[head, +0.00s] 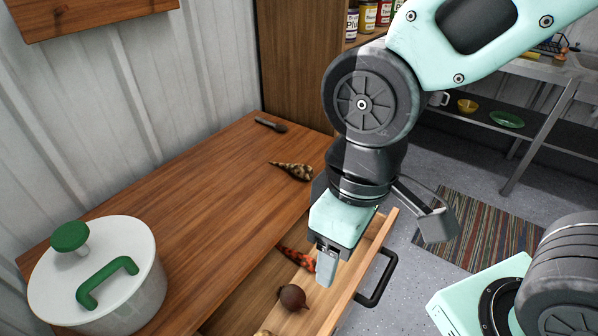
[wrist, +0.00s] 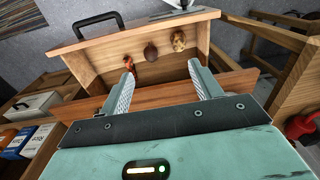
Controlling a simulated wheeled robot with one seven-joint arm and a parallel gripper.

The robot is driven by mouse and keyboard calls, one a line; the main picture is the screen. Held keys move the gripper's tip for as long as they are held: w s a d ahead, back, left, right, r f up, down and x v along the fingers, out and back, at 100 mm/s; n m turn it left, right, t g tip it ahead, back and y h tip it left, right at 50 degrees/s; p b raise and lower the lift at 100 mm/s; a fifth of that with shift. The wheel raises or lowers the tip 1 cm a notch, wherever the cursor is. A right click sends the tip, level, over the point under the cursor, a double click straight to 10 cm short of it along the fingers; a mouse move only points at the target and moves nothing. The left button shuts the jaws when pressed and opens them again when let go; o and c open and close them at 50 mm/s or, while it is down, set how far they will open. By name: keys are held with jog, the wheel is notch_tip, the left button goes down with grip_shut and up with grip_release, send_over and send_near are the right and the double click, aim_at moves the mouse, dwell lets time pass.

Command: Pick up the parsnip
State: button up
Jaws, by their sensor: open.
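My gripper (head: 326,262) is open and empty above the open wooden drawer; its fingers (wrist: 160,76) also show in the wrist view. A tapered, cream-and-dark mottled root (head: 294,171), parsnip-like in shape, lies on the tabletop behind the gripper. In the drawer lie a red-orange mottled root (head: 299,258), a round dark brown root (head: 293,297) and a pale mottled piece (head: 263,333), cut off by the frame edge. The wrist view shows this pale piece (wrist: 179,40) whole. I cannot tell for certain which is the parsnip.
The drawer (head: 345,287) has a black handle (head: 378,280) on its front. A white pot (head: 128,284) with green handles stands on the table's near left. A dark utensil (head: 270,125) lies at the table's back. The middle of the tabletop is clear.

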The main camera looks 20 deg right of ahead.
jog(key=w+d+f+m+g+y+b, duration=0.2)
jog(key=w+f+m, duration=0.4)
jog(key=f+m, duration=0.35)
jog(key=m+t+y+b, duration=0.6)
jog(key=m+t, duration=0.5)
jog(key=m, duration=1.4)
send_near(311, 172)
jog(key=shift+y, duration=0.6)
jog(key=x, duration=0.5)
jog(key=shift+w+d+f, duration=0.2)
jog(key=shift+d+f, duration=0.1)
jog(key=shift+f, duration=0.1)
jog(key=shift+x, duration=2.65)
jog(key=c, duration=1.1)
